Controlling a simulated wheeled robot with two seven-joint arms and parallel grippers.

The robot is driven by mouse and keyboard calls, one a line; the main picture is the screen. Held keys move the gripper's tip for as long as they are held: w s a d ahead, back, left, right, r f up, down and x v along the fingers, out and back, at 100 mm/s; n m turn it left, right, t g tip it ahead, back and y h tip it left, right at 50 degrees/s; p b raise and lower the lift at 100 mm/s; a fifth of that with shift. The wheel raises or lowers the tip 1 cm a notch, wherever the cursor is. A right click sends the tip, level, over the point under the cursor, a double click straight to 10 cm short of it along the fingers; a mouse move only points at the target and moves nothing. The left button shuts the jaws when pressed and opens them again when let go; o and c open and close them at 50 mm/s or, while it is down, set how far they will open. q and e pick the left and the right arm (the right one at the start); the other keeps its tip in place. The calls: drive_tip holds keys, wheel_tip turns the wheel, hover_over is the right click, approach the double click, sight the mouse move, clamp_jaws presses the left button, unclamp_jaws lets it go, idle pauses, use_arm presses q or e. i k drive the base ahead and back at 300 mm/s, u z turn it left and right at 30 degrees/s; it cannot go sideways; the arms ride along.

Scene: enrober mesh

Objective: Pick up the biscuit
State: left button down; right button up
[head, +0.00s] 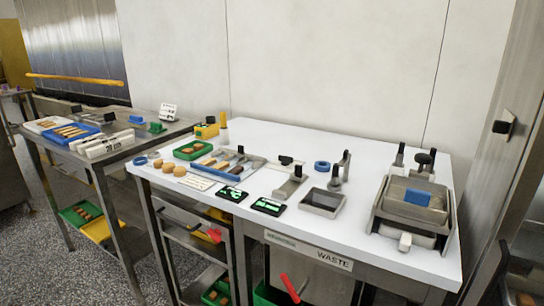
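Several small round tan biscuits (168,168) lie at the left front of the white table, in front of a green tray. The green tray (204,156) holds more tan-brown pieces that look like biscuits. On the left table, a blue tray (58,139) holds several long brown pieces that may also be biscuits. I cannot tell which biscuit the task means. Neither of my grippers shows in the head view, and nothing is seen touching the biscuits.
A metal tray with tools (250,166) lies beside the green tray. Black panels with green displays (268,207) lie near the front edge. A metal machine with a blue block (418,197) stands at the right. The white tabletop (350,235) is clear at front centre-right.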

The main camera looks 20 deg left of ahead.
sight(210, 161)
drive_tip(key=u, duration=1.2)
